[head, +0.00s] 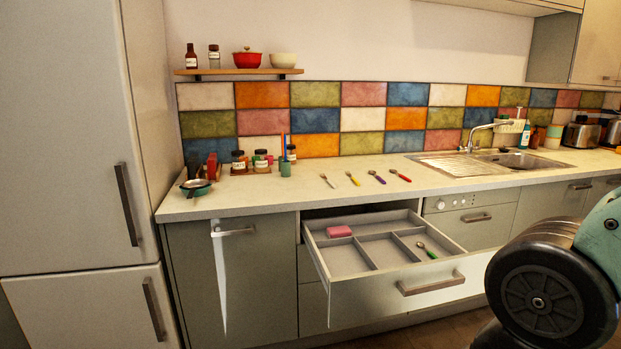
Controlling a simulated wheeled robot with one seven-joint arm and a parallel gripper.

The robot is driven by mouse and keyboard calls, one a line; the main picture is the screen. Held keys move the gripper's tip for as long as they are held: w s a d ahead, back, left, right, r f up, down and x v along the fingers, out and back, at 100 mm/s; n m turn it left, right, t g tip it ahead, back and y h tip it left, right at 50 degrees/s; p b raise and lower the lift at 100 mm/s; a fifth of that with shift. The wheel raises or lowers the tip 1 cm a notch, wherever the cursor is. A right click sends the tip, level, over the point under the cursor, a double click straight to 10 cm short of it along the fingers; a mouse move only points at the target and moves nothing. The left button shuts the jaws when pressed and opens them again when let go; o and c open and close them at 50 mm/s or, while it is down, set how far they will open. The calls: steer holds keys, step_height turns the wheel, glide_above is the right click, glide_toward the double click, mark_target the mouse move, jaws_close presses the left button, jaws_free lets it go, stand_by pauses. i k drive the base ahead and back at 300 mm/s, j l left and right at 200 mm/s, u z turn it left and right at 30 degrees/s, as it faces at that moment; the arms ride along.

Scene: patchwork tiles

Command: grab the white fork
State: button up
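A small pale utensil (327,181), which looks like the white fork, lies on the grey counter (300,195) at the left end of a row of utensils. It is small in the head view, and its tines are hard to make out. To its right lie a yellow-handled utensil (353,179), a purple-handled one (377,177) and a red-handled one (400,175), spaced apart. My gripper is not in view; only part of my arm shows at the lower right.
Below the row, a drawer (385,292) stands open, holding a pink block (339,231) and a green-handled utensil (427,249). A sink (520,160) is at right. Counter around the utensils is clear.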

mark_target(329, 181)
steer(key=i+j, duration=0.65)
steer(key=j, duration=0.15)
steer(key=i+j+z, duration=0.1)
steer(key=i+j, duration=0.25)
steer(key=j, duration=0.3)
steer(key=i+j+z, duration=0.15)
steer(key=i+j, duration=0.2)
steer(key=j, duration=0.3)
steer(key=i+j+z, duration=0.15)
steer(key=j, duration=0.2)
steer(key=i+j, duration=0.15)
steer(key=j, duration=0.2)
steer(key=i+j+z, duration=0.15)
steer(key=j, duration=0.2)
steer(key=i+j, duration=0.2)
steer(key=i, duration=0.15)
